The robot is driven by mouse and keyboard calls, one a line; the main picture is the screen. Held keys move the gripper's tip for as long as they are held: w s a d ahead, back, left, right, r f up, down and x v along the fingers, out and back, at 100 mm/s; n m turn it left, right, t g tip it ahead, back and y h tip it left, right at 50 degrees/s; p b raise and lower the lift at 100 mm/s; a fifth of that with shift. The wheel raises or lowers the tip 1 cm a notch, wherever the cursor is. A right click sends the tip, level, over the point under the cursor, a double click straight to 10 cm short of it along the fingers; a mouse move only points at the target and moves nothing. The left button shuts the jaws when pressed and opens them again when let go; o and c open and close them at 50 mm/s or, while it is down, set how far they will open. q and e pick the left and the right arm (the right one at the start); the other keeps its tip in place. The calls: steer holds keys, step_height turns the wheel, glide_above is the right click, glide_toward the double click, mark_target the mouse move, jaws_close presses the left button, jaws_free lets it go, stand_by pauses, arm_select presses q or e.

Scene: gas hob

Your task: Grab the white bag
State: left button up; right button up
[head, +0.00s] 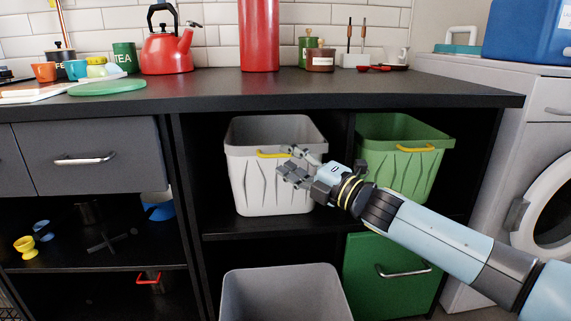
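A white bag-like bin (255,185) with a yellow handle (270,154) stands upright on the upper shelf under the black counter. No other white bag shows. My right gripper (285,161) comes in from the right and is in front of the bin's right half, close to the right end of the handle. Its fingers are spread apart with nothing between them. I cannot tell whether they touch the bin. The gripper and wrist hide part of the bin's right side. My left gripper is not in view.
A green bin (408,140) with a yellow handle stands on the same shelf to the right, partly behind my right arm. A grey bin (283,290) is below. The black counter (250,93) overhangs the shelf. A washing machine (535,130) is at the right.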

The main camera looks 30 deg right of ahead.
steer(key=shift+x, duration=0.9)
jaws_close()
